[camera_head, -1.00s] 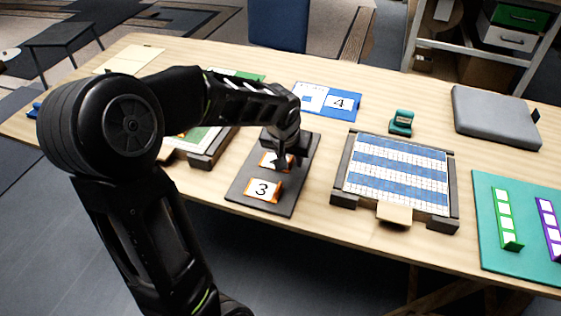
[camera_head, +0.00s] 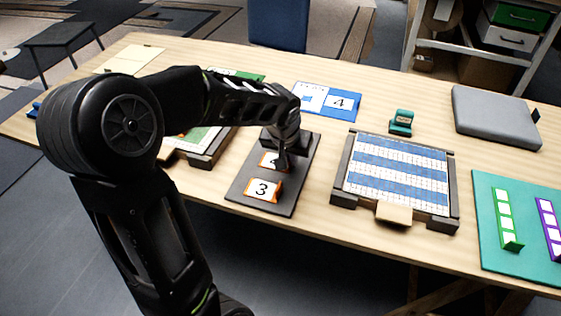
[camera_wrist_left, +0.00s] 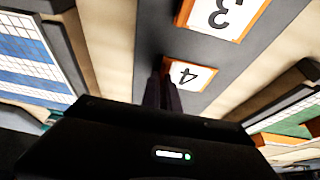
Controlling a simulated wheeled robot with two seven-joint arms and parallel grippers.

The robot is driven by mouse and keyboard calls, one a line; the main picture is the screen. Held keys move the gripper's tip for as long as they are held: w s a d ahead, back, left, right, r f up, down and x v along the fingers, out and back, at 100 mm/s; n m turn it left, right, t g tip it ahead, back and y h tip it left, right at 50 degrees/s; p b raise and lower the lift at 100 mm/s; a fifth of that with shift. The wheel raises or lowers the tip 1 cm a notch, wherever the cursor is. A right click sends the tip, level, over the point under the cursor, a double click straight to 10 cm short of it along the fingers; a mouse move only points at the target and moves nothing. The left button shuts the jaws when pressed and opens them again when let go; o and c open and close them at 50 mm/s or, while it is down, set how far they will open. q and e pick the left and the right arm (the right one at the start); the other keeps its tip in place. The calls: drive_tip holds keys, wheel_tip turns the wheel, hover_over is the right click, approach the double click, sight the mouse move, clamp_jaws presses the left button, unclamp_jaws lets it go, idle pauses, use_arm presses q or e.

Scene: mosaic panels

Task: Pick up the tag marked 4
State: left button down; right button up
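The tag marked 4 (camera_head: 268,160) is a white card with an orange edge, on the dark grey board (camera_head: 238,186) behind the tag marked 3 (camera_head: 262,190). My left gripper (camera_head: 283,163) is over this board, its fingers drawn together at the right edge of the 4 tag and hiding part of it. In the left wrist view the fingers (camera_wrist_left: 163,92) overlap the side of the 4 tag (camera_wrist_left: 188,75), which shows upside down. They look closed on that edge, and the tag still appears at the board. My right gripper is not in view.
A framed blue-and-white grid panel (camera_head: 398,172) stands right of the board. A blue card with a 4 (camera_head: 342,103) lies behind, near a small teal object (camera_head: 401,122). A grey pad (camera_head: 495,116) and a teal mat (camera_head: 486,190) lie at right. Bare table separates them.

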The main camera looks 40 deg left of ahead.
use_arm(q)
drive_tip(key=shift+r, duration=0.1)
idle(0.3)
wheel_tip(320, 180, up, 10)
idle(0.5)
drive_tip(key=shift+a+f, duration=0.1)
drive_tip(key=shift+f, duration=0.1)
